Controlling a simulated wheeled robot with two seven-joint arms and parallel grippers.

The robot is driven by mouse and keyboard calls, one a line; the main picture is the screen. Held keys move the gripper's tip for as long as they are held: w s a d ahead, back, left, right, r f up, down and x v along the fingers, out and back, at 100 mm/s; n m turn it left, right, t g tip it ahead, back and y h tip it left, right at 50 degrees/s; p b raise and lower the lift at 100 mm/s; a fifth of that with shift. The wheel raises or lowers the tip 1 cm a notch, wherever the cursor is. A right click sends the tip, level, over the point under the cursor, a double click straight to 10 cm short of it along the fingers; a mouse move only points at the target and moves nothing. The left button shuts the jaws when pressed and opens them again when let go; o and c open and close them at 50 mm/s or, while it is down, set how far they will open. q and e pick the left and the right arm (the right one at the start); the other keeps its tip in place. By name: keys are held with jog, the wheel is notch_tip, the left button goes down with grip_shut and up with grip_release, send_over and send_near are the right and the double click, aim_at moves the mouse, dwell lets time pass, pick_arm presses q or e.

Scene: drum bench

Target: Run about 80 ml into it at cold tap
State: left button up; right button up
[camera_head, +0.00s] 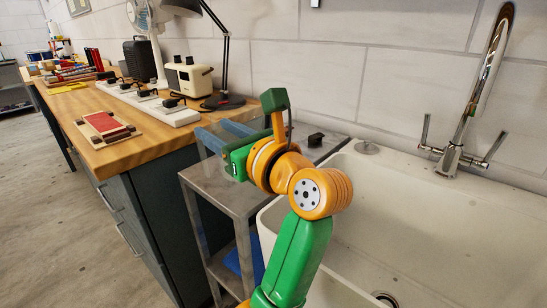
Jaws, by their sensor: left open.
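A chrome tap (487,75) with a tall curved spout stands at the back of the white sink (430,225). It has a left lever (426,131) and a right lever (496,146); no colour mark shows which is cold. My left gripper (224,135) has two blue fingers, spread apart, pointing left over the grey metal stand beside the sink. It is well to the left of the tap. I see nothing held between the fingers, and my green and orange wrist hides part of the stand. I cannot make out a vessel for the water. My right gripper is out of view.
The grey stand (225,188) holds a small black object (315,140). A round grey disc (367,148) lies on the sink's rim. The sink basin looks empty.

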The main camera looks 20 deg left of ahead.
aim_at(204, 151)
pick_arm(q)
jog(key=f+b, duration=0.1)
jog(key=f, duration=0.1)
jog(key=f+b, duration=0.3)
jog(key=f, duration=0.1)
jog(key=shift+s+a+f+b, duration=0.15)
jog(key=shift+a+b, duration=0.25)
jog(key=shift+f, duration=0.1)
jog(key=shift+w+a, duration=0.25)
jog(key=x, duration=0.6)
jog(key=shift+a+p, duration=0.15)
jog(key=shift+p, duration=0.25)
grip_shut()
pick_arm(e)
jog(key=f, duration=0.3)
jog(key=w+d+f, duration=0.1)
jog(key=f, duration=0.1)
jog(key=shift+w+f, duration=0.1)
